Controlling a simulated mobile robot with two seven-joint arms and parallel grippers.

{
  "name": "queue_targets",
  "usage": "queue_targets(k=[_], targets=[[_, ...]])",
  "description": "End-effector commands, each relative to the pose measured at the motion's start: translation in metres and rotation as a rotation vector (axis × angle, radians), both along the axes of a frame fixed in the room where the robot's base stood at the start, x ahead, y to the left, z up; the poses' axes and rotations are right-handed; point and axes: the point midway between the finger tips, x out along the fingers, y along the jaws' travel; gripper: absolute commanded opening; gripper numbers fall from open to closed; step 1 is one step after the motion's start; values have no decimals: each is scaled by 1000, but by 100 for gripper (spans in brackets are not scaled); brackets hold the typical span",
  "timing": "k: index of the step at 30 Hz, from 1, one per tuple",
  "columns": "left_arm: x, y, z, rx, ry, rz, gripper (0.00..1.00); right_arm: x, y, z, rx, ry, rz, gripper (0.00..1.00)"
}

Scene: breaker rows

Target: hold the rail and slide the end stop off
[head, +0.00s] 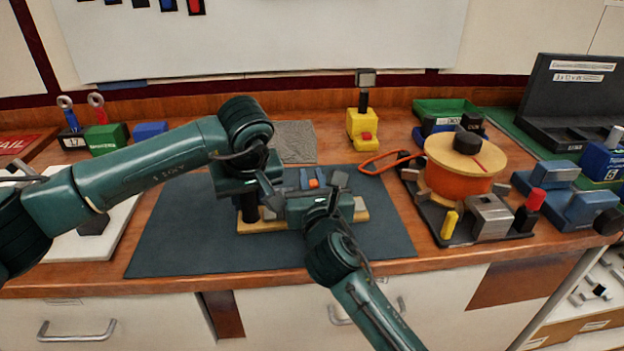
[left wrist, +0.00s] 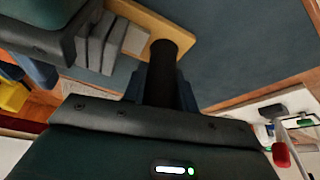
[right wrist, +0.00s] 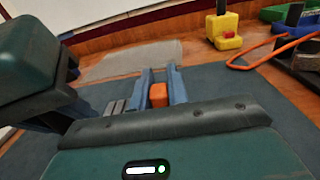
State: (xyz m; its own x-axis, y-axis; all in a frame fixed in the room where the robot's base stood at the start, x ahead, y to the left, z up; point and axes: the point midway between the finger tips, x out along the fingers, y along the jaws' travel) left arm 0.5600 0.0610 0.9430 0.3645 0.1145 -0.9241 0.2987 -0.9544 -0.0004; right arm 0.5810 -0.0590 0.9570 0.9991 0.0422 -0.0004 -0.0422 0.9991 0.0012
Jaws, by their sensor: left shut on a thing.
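A wooden board (head: 262,227) lies on the dark mat, with grey blocks (left wrist: 100,42) in a row on it; the rail under them is mostly hidden. My left gripper (head: 248,200) is shut on a black upright post (left wrist: 166,75) at the board's left end. My right gripper (right wrist: 160,85) is over the middle of the board. Its blue fingers stand apart, one on each side of an orange piece (right wrist: 158,95), which looks like the end stop. The orange piece (head: 314,183) also shows in the head view. I cannot tell whether the fingers touch it.
A yellow block with a black post (head: 363,122) stands behind the mat. An orange loop (head: 390,162) lies at the mat's back right edge. An orange drum (head: 460,170) and a black tray stand at right. The mat's left part (head: 175,235) is clear.

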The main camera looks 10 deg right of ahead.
Motion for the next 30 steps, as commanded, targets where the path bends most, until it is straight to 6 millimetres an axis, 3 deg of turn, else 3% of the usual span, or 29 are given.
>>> queue_targets(k=[6,17,30], targets=[[0,0,2,-2,-3,0,0,0,0,0,0,0,0,0],[1,0,2,-3,-3,1,0,0,-1,0,-1,0,0,0],[1,1,2,-1,-2,4,0,3,-63,0,-5,0,-6,0]])
